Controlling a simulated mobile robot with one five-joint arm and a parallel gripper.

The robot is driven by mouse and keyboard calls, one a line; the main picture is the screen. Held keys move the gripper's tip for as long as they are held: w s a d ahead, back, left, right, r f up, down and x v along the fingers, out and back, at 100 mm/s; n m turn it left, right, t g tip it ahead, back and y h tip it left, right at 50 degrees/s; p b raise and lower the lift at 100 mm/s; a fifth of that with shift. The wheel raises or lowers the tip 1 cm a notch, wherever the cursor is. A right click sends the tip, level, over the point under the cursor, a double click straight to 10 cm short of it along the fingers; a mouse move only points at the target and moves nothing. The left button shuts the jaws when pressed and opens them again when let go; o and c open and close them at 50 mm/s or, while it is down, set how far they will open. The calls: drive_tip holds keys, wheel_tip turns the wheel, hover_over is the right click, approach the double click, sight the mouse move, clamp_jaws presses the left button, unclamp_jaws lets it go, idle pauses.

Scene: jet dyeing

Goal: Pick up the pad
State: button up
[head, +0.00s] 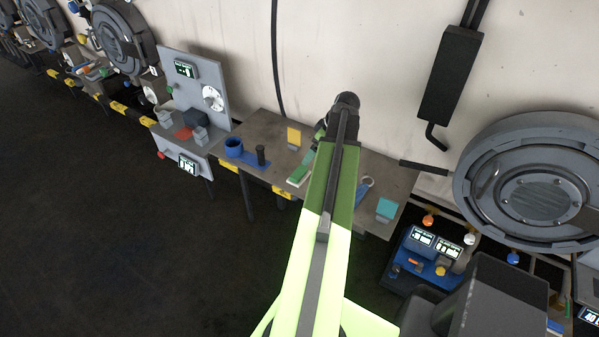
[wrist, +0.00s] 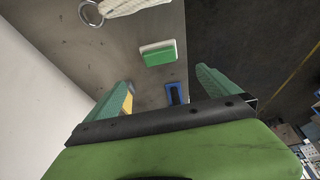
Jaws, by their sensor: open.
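The pad (wrist: 158,53), a small block with a green top and a white edge, lies on the grey bench in the wrist view. It also shows in the head view, as a green and white piece (head: 297,181) near the bench's front edge, partly beside my arm. My gripper (wrist: 164,78) is open, with its two teal fingers spread apart. The pad appears beyond the fingertips, between their lines, and nothing is held. In the head view my arm hides part of the bench and most of the gripper.
The bench (head: 262,123) also carries a yellow block (head: 294,137), a blue holder (head: 234,148) with a black post (head: 261,155), a metal ring (wrist: 91,13) by a pale woven strap (wrist: 130,6), and a teal block (head: 386,209). A wall stands behind; dark floor is open in front.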

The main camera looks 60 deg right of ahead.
drive_tip(key=b, duration=1.1)
approach(299, 172)
drive_tip(key=x, duration=0.4)
drive_tip(key=shift+s+f, duration=0.3)
drive_tip(key=shift+f, duration=0.05)
drive_tip(key=shift+w+f, duration=0.2)
drive_tip(key=shift+f, duration=0.15)
drive_tip(key=shift+w+a+r, duration=0.1)
drive_tip(key=b+x, duration=0.5)
drive_tip(key=shift+w, duration=0.3)
drive_tip(key=shift+r, duration=0.1)
drive_tip(key=c, duration=1.1)
drive_tip(key=shift+r+p, duration=0.15)
drive_tip(key=shift+p, duration=0.2)
